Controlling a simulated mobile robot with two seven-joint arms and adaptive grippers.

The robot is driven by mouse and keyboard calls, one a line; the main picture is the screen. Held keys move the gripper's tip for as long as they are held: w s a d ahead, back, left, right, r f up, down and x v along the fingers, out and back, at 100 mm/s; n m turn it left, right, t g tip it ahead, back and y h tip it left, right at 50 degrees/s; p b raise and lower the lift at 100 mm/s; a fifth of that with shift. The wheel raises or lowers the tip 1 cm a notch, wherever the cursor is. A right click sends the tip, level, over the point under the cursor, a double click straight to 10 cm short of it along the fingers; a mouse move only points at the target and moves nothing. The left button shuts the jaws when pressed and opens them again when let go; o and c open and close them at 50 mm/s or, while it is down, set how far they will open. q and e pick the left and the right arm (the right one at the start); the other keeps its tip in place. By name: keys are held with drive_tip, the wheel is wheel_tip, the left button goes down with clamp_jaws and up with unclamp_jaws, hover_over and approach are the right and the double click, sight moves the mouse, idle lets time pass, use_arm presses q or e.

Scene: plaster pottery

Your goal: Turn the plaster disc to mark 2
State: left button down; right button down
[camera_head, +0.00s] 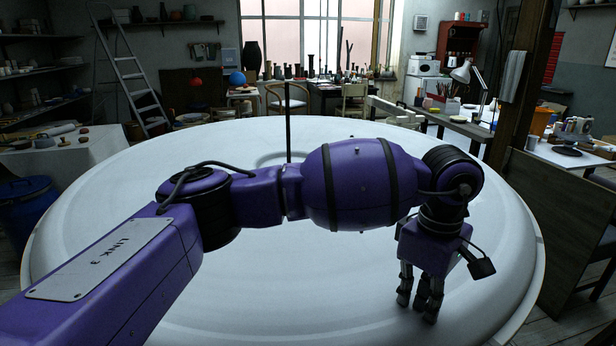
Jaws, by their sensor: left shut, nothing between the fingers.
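The large white plaster disc (140,200) fills the middle of the head view, with a raised ring and a dark upright rod (288,135) near its centre. My left arm reaches across it from the left. My left gripper (420,304) points down over the front right part of the disc, shut and empty. I cannot tell whether its fingertips touch the surface. No mark or number can be made out on the disc. The arm hides part of the disc's middle and front. My right gripper is not in view.
A cloth-covered table (65,160) and a blue bin (28,205) stand at the left. A wooden panel (562,225) and post stand close at the right. A stepladder (130,75) and cluttered worktables are behind the disc.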

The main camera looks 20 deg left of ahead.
use_arm(q)
drive_tip(key=shift+a+f, duration=0.15)
drive_tip(key=shift+a, duration=0.05)
